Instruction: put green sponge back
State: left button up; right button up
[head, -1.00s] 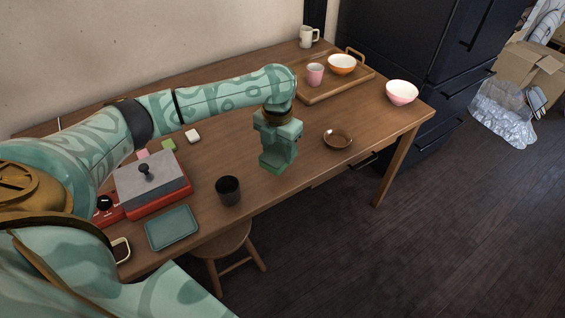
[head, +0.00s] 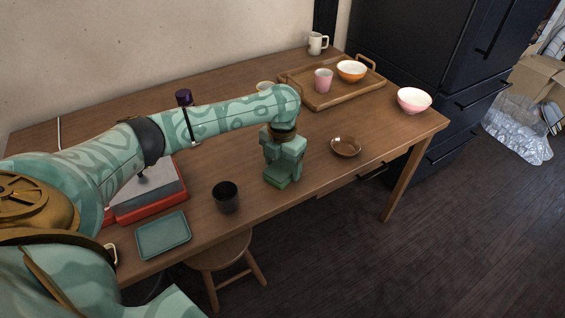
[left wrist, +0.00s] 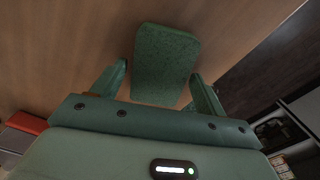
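The green sponge (left wrist: 165,65) is a dark green speckled block in the left wrist view. In the head view the sponge (head: 276,182) shows as a small green piece at the bottom of the gripper, over the front part of the table (head: 315,178). Any gap between sponge and tabletop is hard to judge. My right gripper is not in view.
A dark cup (head: 226,197) and a teal tray (head: 163,236) stand left of the gripper, near the front edge. A red-based appliance (head: 150,205) is partly behind my arm. A brown dish (head: 346,147) lies to the right; a wooden tray (head: 335,98) and pink bowl (head: 414,101) stand behind it.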

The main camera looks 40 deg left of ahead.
aim_at(282, 167)
pick_arm(q)
notch_tip(282, 167, up, 12)
jog(key=p, duration=0.6)
jog(key=shift+r, duration=0.2)
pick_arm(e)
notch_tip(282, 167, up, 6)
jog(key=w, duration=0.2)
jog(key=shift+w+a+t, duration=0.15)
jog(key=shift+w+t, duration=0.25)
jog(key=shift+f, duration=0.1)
